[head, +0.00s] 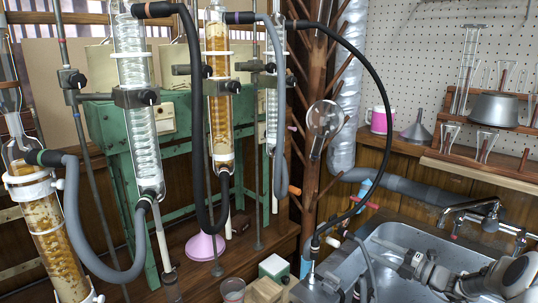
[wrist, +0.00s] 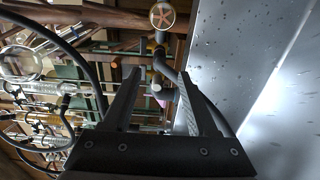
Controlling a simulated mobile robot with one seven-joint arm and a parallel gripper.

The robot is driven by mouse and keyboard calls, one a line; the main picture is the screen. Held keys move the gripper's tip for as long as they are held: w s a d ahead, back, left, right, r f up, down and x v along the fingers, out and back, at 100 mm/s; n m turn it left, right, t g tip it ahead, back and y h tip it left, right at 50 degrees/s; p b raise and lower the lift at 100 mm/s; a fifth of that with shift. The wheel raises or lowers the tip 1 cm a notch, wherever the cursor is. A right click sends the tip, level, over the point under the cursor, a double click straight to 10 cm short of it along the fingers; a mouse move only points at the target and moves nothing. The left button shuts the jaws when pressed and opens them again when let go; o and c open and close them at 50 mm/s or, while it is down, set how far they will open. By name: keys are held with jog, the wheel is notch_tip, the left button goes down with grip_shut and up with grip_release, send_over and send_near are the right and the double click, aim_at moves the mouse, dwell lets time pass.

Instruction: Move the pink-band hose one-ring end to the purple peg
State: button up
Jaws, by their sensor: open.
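My gripper (head: 393,252) is open over the sink at the lower right of the head view. The wrist view shows its two fingers (wrist: 160,76) apart, with nothing held between them. Several hoses hang on the rig. A thin black hose (head: 384,130) arcs from the top of the rig down to a fitting near the sink. A grey hose (head: 280,150) and a thick black hose (head: 196,100) hang left of it. I cannot tell which hose has the pink band. A small pinkish peg (head: 292,128) sits on the wooden post; I cannot make out a purple one.
A metal sink (head: 395,232) with a faucet (head: 470,208) fills the lower right. Glass columns (head: 218,90) stand on a green frame (head: 110,135).

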aim_at(354, 237)
jog(key=shift+w+a, duration=0.1)
jog(key=shift+b+x, duration=0.8)
jog(key=shift+x, duration=3.6)
jog(key=shift+p, duration=0.55)
grip_shut()
jog(key=shift+p+v, duration=1.25)
jog(key=shift+v, duration=1.75)
